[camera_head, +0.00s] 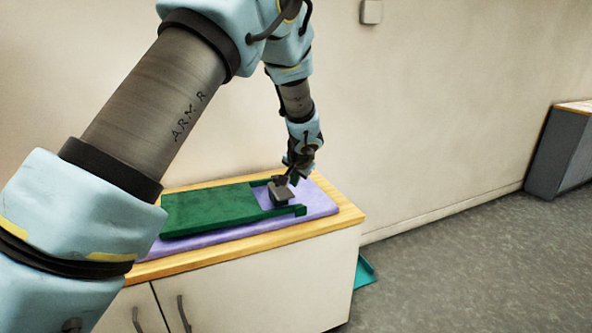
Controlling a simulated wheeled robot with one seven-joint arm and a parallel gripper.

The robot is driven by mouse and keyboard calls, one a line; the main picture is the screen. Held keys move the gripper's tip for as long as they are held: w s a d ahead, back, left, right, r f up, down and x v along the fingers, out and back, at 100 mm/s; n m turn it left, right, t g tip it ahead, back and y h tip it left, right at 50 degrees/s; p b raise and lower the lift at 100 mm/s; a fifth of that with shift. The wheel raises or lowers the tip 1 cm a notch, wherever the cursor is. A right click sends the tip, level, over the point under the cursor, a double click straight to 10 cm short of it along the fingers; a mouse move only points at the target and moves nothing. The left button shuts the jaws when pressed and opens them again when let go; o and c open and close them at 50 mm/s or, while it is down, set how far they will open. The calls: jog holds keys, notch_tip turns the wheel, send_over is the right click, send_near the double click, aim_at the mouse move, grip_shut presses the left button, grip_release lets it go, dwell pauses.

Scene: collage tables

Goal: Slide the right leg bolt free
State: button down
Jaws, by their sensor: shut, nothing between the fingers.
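A dark green panel (208,209) lies flat on a purple mat (322,199). Two green leg-like bars reach out from its right end: a far bar (260,183), and a near bar with a raised end block (299,210). I cannot make out a separate bolt on either one. My gripper (284,182) points down over the right end of the panel, between the bars. It is shut with nothing in it. A grey block (281,193) shows just below its tips; whether they touch it I cannot tell.
The mat lies on a wood-topped white cabinet (250,240) against the wall. A teal piece (365,271) is on the floor by the cabinet's right side. A grey cabinet (560,155) stands far right. The floor between is clear.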

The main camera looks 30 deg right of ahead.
aim_at(284, 191)
jog(key=shift+w+a+f+p, duration=0.2)
jog(key=shift+w+p, duration=0.1)
jog(key=shift+w, duration=0.4)
jog(key=shift+w+a+f+p, duration=0.1)
jog(key=shift+w+a+p, duration=0.15)
jog(key=shift+w, duration=0.45)
jog(key=shift+w+a+f+p, duration=0.15)
jog(key=shift+w+p, duration=0.15)
jog(key=shift+w, duration=0.4)
jog(key=shift+w+r+p, duration=0.2)
jog(key=shift+w+p, duration=0.1)
jog(key=shift+w, duration=0.05)
jog(key=shift+w+d+f+p, duration=0.15)
jog(key=shift+w+p, duration=0.2)
jog(key=shift+w, duration=0.5)
jog(key=shift+w+d+r+p, duration=0.1)
jog(key=shift+w+p, duration=0.25)
jog(key=shift+w, duration=0.5)
